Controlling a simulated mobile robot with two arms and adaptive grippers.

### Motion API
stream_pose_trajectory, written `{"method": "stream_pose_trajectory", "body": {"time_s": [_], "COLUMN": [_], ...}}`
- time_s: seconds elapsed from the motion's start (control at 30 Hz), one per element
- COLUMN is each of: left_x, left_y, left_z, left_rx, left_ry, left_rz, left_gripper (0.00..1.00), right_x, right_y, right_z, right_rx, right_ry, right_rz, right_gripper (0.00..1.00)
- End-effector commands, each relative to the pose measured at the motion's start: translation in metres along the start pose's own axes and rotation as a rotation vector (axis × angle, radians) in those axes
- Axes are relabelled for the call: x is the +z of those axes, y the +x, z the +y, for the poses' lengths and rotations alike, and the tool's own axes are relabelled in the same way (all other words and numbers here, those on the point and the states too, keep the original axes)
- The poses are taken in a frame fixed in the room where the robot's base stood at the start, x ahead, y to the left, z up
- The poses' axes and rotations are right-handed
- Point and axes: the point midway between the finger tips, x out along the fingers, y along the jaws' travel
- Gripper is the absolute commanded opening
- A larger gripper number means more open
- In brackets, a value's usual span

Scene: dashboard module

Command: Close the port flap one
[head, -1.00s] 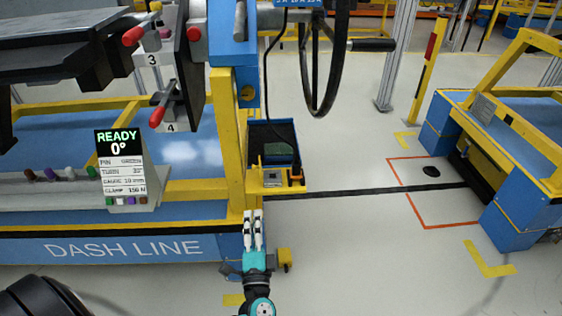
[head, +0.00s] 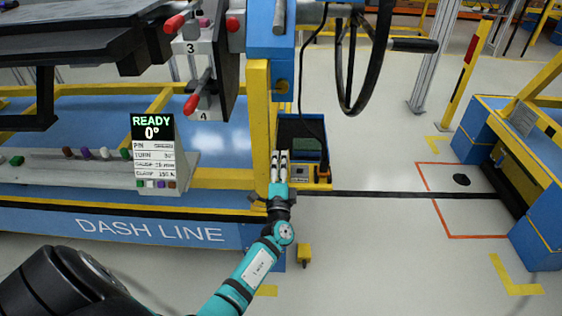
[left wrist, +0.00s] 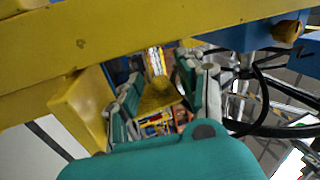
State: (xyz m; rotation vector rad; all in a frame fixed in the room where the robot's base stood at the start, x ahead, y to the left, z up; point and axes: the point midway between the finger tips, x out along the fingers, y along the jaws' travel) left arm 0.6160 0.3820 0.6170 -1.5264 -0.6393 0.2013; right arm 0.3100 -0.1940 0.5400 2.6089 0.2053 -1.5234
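My left gripper (head: 280,156) reaches up from below, in front of the yellow box (head: 323,184) beside the yellow post. In the left wrist view the gripper (left wrist: 160,88) has its fingers apart. A yellow part (left wrist: 157,98) shows between and beyond them; I cannot tell whether it touches them. The box has a dark, blue-edged panel (head: 301,130) behind its front, and a small grey display and black plug at its front. No part is clearly marked as port flap one, so I cannot tell its position. My right gripper is not in view.
The blue bench marked DASH LINE (head: 150,232) and a READY 0° sign (head: 153,150) stand left. A steering wheel (head: 362,65) hangs above right, with a black cable by the box. A yellow beam (left wrist: 100,45) crosses close in the wrist view.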

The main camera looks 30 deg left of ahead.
Motion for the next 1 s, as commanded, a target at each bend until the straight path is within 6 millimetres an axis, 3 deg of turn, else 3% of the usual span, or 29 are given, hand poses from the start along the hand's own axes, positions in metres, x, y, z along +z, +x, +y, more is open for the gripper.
{"method": "stream_pose_trajectory", "body": {"time_s": [0.37,0.7,1.0], "left_x": [0.0002,0.0003,0.0001], "left_y": [0.0087,0.008,0.0071], "left_z": [0.0001,0.0009,0.0027], "left_rx": [0.001,0.003,0.007], "left_ry": [0.0,0.0,0.009], "left_rz": [0.0,0.0,0.003], "left_gripper": [0.39,0.0,0.0], "right_x": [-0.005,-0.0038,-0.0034], "right_y": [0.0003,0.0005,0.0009], "right_z": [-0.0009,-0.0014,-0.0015], "right_rx": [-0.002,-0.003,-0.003], "right_ry": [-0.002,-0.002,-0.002], "right_rz": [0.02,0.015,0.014], "right_gripper": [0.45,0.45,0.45]}}
